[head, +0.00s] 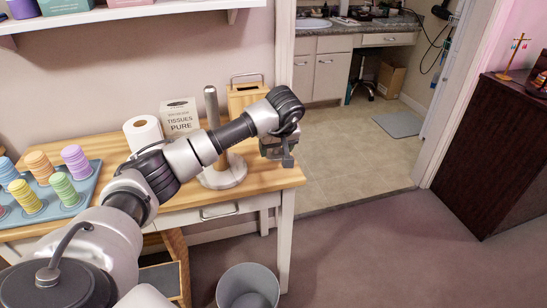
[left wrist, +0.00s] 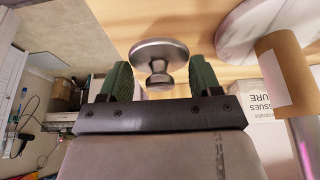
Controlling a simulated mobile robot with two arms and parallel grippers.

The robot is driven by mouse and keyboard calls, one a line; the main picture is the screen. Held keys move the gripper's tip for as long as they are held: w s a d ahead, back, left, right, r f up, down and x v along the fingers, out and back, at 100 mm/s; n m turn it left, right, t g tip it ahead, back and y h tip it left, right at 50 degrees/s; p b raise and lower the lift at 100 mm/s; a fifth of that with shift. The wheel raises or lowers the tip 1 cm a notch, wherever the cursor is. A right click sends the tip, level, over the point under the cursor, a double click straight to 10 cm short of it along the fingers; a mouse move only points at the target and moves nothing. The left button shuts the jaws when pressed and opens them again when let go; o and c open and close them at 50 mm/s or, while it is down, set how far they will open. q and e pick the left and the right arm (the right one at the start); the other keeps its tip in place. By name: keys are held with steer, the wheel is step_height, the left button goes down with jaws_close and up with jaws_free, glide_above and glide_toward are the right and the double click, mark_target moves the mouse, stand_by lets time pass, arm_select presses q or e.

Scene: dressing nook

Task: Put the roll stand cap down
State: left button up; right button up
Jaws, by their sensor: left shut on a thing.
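The roll stand cap (left wrist: 158,58) is a small metal knob with a round disc. It shows between the green-padded fingers of my left gripper (left wrist: 160,78), which is shut on it. In the head view, my left gripper (head: 281,150) is over the right end of the wooden table (head: 262,184), right of the roll stand. The cap is not clear there, and I cannot tell whether it touches the tabletop. The roll stand has a round pale base (head: 222,178), a brown tube (head: 235,161) and an uncapped metal rod (head: 211,100). My right gripper is not in view.
A white paper roll (head: 143,134), a tissue box (head: 180,114) and a wooden box (head: 245,96) stand at the back of the table. A blue tray (head: 88,196) with several coloured spools is at left. A grey bin (head: 247,287) stands on the floor.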

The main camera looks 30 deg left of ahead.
mark_target(273, 166)
arm_select(q)
steer(key=shift+w+a+f, duration=0.3)
steer(key=shift+a+f, duration=0.1)
steer(key=shift+a, duration=0.2)
step_height(273, 166, down, 4)
steer(key=shift+f+b, duration=0.2)
steer(key=shift+b, duration=0.1)
steer(key=o, duration=0.9)
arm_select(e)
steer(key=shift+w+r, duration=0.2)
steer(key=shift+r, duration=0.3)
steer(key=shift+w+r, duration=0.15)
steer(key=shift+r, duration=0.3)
